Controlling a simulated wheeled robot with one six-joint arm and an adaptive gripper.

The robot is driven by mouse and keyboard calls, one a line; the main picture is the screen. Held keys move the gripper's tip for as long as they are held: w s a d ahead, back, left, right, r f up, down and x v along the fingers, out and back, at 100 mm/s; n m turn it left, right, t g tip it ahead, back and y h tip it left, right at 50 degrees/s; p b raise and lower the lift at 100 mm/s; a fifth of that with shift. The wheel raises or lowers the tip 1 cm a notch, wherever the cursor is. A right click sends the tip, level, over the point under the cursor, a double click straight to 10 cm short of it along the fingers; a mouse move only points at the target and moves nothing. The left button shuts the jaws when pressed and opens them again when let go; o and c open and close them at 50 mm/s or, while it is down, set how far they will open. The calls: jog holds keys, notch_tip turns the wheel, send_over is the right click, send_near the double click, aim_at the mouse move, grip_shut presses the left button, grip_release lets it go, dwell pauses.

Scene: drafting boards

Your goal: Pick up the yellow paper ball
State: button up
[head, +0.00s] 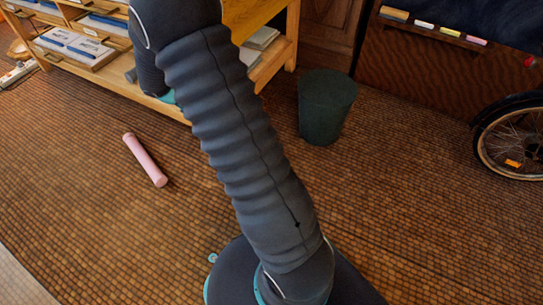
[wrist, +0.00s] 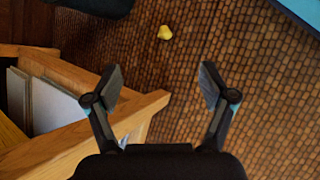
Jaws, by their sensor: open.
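The yellow paper ball (wrist: 165,32) is small and crumpled. It lies on the brown tiled floor, near the top middle of the wrist view. My gripper (wrist: 162,85) is open and empty, its two fingers spread wide in the wrist view. The ball shows beyond the fingertips, apart from them, roughly in line with the gap between them. In the head view I do not see the ball or the gripper; my arm covers the middle of that picture.
A wooden shelf unit (wrist: 140,108) is close beside and below the left finger. In the head view, a dark green bin (head: 327,108) stands right of my arm, a pink roll (head: 145,160) lies on the floor at left, and a bicycle wheel (head: 512,143) is at right.

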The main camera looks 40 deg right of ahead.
jog(key=d+f+n+h, duration=0.2)
jog(key=f, duration=0.8)
jog(key=w+d+f+n+h+p, duration=0.1)
jog(key=d+f+n, duration=0.1)
jog(key=f, duration=0.8)
jog(key=d+f+n+h, duration=0.2)
jog(key=f+n, duration=0.1)
jog(key=f, duration=0.7)
jog(key=shift+w+d+n+g+h+p, duration=0.2)
jog(key=shift+d+n+g+h+p, duration=0.1)
jog(key=shift+n+g+p, duration=0.1)
jog(key=x, duration=0.8)
jog(key=shift+s+d, duration=0.15)
jog(key=shift+d, duration=0.05)
jog(key=shift+x, duration=2.65)
jog(key=shift+s+r, duration=0.15)
jog(key=shift+c, duration=0.3)
jog(key=c, duration=0.8)
